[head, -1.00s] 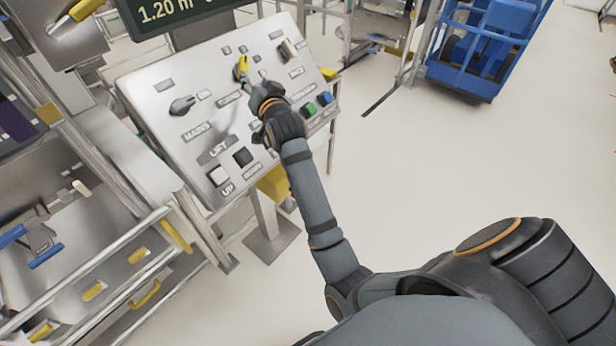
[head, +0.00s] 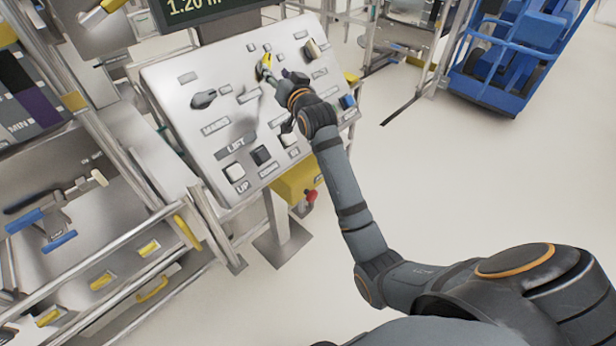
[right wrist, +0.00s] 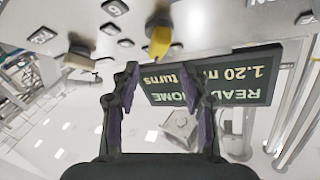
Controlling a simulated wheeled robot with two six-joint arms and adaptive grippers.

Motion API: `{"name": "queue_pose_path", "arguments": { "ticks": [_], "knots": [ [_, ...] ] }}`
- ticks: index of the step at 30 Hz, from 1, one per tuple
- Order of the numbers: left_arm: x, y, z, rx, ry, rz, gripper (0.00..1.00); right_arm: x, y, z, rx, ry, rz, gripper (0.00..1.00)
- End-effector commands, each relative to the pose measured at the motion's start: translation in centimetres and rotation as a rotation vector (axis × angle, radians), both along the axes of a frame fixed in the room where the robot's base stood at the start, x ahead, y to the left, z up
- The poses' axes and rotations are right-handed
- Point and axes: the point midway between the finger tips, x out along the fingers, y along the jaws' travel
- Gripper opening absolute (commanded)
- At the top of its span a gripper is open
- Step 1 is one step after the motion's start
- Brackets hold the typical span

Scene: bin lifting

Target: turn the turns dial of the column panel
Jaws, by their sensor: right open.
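The column panel (head: 190,130) is a tilted silver board with knobs and buttons. A yellow pointer dial (head: 264,66) sits in its upper middle; I cannot read its label, so I cannot confirm it is the turns dial. In the right wrist view the yellow dial (right wrist: 160,42) lies beyond my fingertips, roughly centred between them. My right gripper (head: 276,84) is at the panel just below and right of the dial. In the right wrist view its two dark fingers (right wrist: 165,88) are spread with nothing between them. My left gripper is not in view.
A black knob (head: 205,99) and another knob (head: 312,48) flank the dial. LIFT buttons (head: 261,155) sit lower. A display (head: 205,12) reading 1.20 stands above. A blue cart (head: 500,65) is at upper right. Metal rails are at left; floor at right is clear.

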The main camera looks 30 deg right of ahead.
Motion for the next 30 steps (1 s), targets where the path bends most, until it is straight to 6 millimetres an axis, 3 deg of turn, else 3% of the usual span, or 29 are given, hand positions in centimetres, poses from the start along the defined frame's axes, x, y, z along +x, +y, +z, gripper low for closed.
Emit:
{"name": "queue_pose_path", "arguments": {
  "ticks": [3,17,30],
  "knots": [
    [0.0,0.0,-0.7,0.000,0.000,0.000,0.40,-2.9,0.0,-0.3,-0.002,0.000,-0.001,0.45],
    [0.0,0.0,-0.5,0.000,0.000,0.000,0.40,-7.2,-0.4,-10.1,-0.106,0.268,0.002,0.45],
    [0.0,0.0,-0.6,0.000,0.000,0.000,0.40,-12.7,-0.8,-18.7,-0.202,0.516,0.027,0.45]
  ]
}}
